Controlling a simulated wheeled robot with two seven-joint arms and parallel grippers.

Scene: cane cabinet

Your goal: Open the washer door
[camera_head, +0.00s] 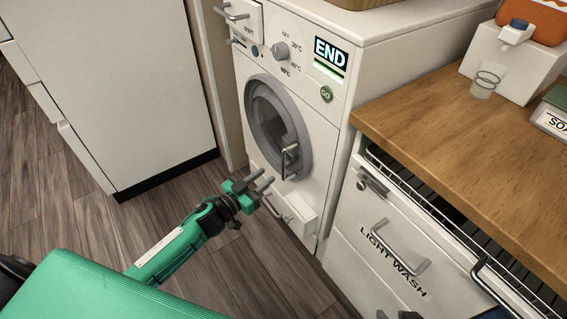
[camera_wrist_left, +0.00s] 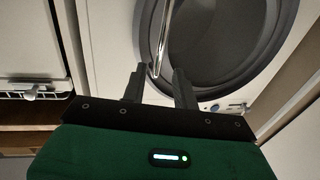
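The white washer (camera_head: 318,128) has a round grey door (camera_head: 254,112) that looks shut. The door's upright bar handle (camera_head: 289,160) is on its right side in the head view. In the left wrist view the handle (camera_wrist_left: 163,38) hangs over the dark door (camera_wrist_left: 230,55), its lower end appearing between my left fingertips. My left gripper (camera_head: 269,177) is open and empty, just below and left of the handle; it also shows in the left wrist view (camera_wrist_left: 158,70). Dark tips at the bottom edge look like my right gripper (camera_head: 397,315), mostly cut off.
A wooden counter (camera_head: 430,120) over white drawers marked LIGHT WASH (camera_head: 385,262) stands right of the washer. A wire basket (camera_head: 440,205) sits under it. A white cabinet (camera_head: 110,80) is at the left. The wooden floor (camera_head: 255,270) is clear.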

